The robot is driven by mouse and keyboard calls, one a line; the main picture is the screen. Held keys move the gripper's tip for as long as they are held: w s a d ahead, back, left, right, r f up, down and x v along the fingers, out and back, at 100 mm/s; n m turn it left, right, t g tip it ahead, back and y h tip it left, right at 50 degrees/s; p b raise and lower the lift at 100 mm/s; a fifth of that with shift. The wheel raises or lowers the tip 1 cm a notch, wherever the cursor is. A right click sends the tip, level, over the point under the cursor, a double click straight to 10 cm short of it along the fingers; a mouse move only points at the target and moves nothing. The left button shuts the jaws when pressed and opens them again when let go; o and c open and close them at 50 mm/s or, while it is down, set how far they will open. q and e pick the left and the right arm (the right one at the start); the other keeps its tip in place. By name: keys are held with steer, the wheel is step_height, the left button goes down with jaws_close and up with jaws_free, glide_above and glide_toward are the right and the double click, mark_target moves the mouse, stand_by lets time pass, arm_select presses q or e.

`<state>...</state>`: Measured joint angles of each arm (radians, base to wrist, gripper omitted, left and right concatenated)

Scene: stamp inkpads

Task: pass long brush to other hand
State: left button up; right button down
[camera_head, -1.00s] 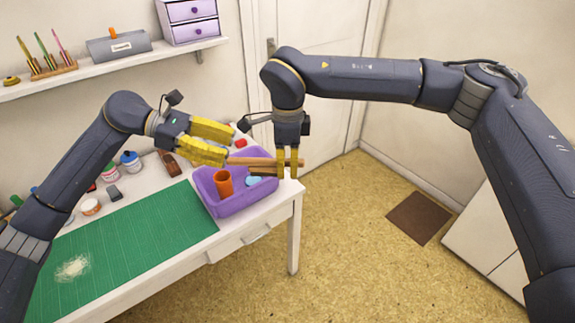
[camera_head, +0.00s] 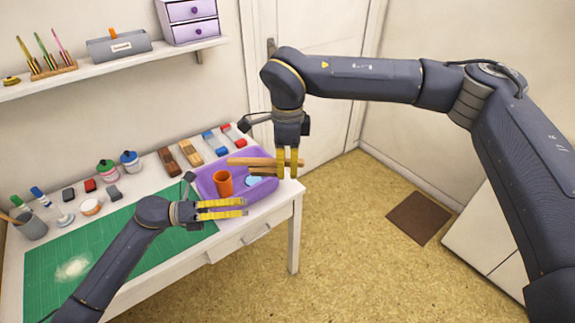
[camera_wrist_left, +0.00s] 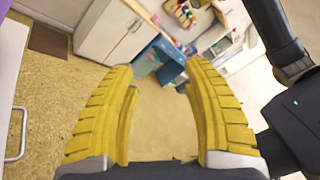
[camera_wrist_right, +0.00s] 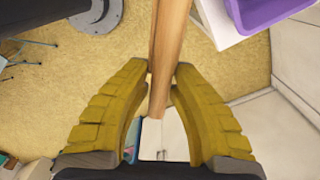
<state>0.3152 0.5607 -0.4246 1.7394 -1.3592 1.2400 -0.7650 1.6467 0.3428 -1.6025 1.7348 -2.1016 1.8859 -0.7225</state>
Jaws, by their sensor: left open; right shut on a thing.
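The long brush shows as a wooden stick (camera_head: 250,161) lying level over the purple tray's back side. My right gripper (camera_head: 291,177) points down near the table's right end and is shut on it. In the right wrist view the wooden handle (camera_wrist_right: 170,45) runs between the fingertips and up out of the picture; its far end is hidden there. My left gripper (camera_head: 244,207) is open and empty. It points right, in front of the tray and lower in the picture than the brush, apart from it. The left wrist view shows nothing between its fingers.
The purple tray (camera_head: 207,187) holds an orange cup (camera_head: 223,183) and a light blue item (camera_head: 254,181). A green mat (camera_head: 120,235) covers the table's front left. Jars, wooden blocks and stamps line the back. A shelf (camera_head: 120,65) hangs above.

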arm_select(q)
steer(key=s+a+f+n+t+y, duration=0.3)
steer(key=s+a+f+n+y, duration=0.25)
steer(key=f+n, duration=0.85)
steer(key=s+a+f+n+t+y, duration=0.35)
steer(key=s+a+f+n, duration=0.3)
steer(key=f, duration=1.45)
steer(key=s+a+f+n+t+y, duration=0.2)
steer(key=s+a+f+n+y, duration=0.4)
steer(key=f+n, duration=0.85)
steer(key=s+f+n+g+y, duration=0.1)
steer(key=s+f+g, duration=0.1)
steer(key=s+f, duration=0.4)
steer(key=s+d+f+n+g+y, duration=0.1)
steer(key=s+f+g, duration=0.2)
steer(key=s+f, duration=0.4)
steer(key=s+d+f+n+g+y, duration=0.1)
steer(key=s+f, duration=0.5)
steer(key=s, duration=1)
steer(key=shift+s+d+f+n+g, duration=0.25)
steer(key=shift+f+n+g, duration=0.2)
steer(key=shift+g, duration=0.7)
steer(key=shift+s, duration=0.1)
